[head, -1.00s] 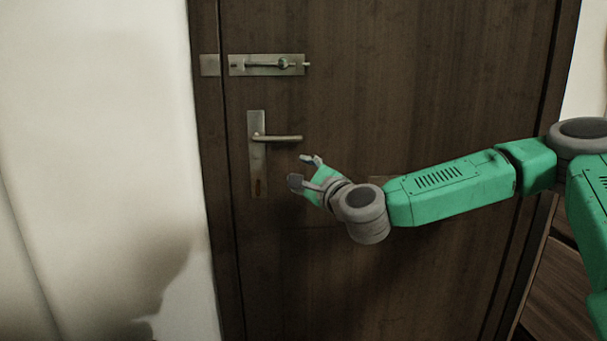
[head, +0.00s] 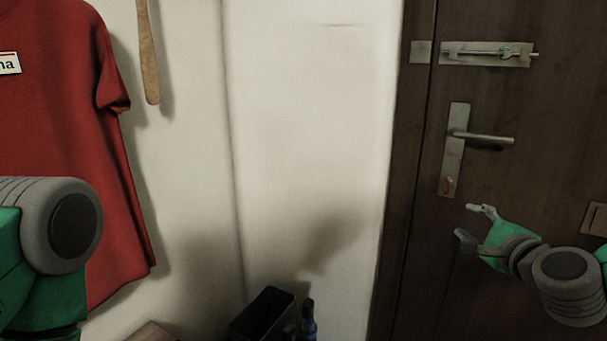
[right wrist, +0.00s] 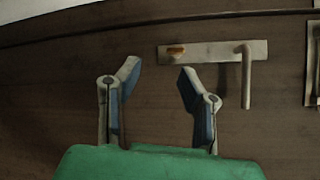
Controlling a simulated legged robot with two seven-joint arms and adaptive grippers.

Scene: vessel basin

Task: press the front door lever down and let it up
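The dark wooden front door (head: 545,110) is on the right in the head view. Its metal lever (head: 487,138) sticks out to the right from a tall plate (head: 452,165) and looks level. In the right wrist view the lever (right wrist: 246,80) appears turned on its side, beyond the right fingertip. My right gripper (head: 472,223) is open and empty, below the lever and apart from it. Its two spread fingers (right wrist: 158,78) show in the right wrist view. Part of my left arm (head: 50,235) shows at the left edge of the head view; its gripper is out of view.
A slide bolt (head: 490,53) is above the lever. A red shirt (head: 70,130) and a wooden stick (head: 148,50) hang on the left. A dark bin (head: 263,315) and a blue bottle (head: 309,322) stand low by the white wall (head: 310,120).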

